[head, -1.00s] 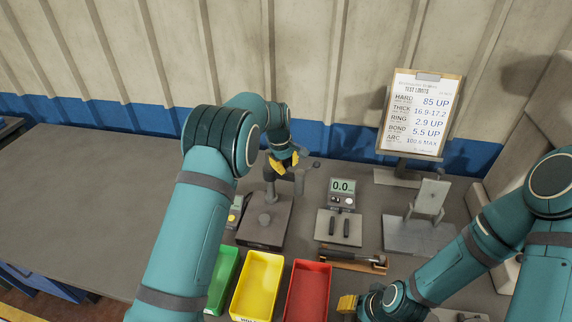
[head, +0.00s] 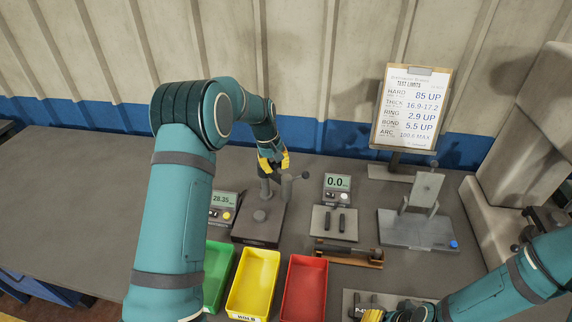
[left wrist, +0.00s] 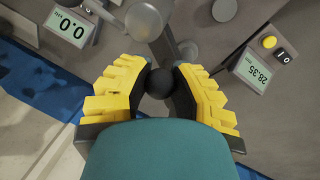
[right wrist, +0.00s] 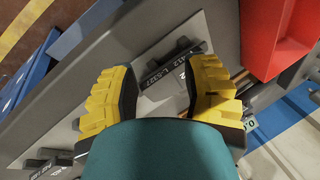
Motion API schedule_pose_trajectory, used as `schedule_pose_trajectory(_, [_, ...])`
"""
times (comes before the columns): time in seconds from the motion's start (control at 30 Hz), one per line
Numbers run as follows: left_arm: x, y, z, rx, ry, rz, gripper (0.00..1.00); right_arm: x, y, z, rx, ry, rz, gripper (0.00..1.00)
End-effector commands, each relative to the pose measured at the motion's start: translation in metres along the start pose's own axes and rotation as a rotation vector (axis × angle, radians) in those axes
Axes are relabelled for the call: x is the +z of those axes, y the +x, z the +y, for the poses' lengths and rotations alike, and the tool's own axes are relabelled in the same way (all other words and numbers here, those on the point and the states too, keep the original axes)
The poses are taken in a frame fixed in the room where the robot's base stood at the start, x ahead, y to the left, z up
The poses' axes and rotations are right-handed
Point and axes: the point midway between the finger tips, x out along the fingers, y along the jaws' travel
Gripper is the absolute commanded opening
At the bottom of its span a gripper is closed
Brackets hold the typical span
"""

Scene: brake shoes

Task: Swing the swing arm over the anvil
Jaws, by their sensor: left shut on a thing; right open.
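The test stand (head: 256,232) has a grey base with a round anvil (head: 260,215) on top and an upright post behind it. The swing arm (head: 290,183) is at the top of the post and points to the right, not over the anvil. My left gripper (head: 272,165) is behind the post, shut on a black ball knob (left wrist: 160,83), which shows between its yellow fingers in the left wrist view. The fingers partly hide the swing arm. My right gripper (right wrist: 165,85) is open and empty above a grey plate; only its edge shows in the head view.
Green (head: 217,275), yellow (head: 254,282) and red (head: 304,288) bins stand in front. A gauge reading 0.0 (head: 338,183) is right of the stand, and a scale reading 28.35 (head: 222,200) is left. A limits board (head: 412,108) stands behind. The bench at left is clear.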

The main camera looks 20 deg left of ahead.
Motion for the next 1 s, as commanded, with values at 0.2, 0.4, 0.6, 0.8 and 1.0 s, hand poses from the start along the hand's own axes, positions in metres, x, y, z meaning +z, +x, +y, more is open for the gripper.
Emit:
schedule_pose_trajectory(0.2, [0.004,-0.003,-0.011,-0.001,0.200,-0.037,0.00,0.000,0.002,0.001,0.001,0.001,0.000,0.47])
schedule_pose_trajectory(0.4, [0.007,-0.005,-0.021,-0.001,0.385,-0.074,0.00,0.000,0.003,0.001,0.001,0.001,0.000,0.47])
schedule_pose_trajectory(0.6, [0.008,-0.007,-0.031,-0.002,0.571,-0.108,0.00,0.000,0.001,0.001,0.001,0.001,0.000,0.47])
schedule_pose_trajectory(0.8, [0.007,-0.009,-0.039,-0.003,0.734,-0.140,0.00,0.000,-0.001,0.000,0.001,0.001,0.000,0.47])
schedule_pose_trajectory(1.0, [0.005,-0.010,-0.045,-0.003,0.858,-0.164,0.00,0.000,-0.003,0.000,0.000,0.001,0.000,0.47])
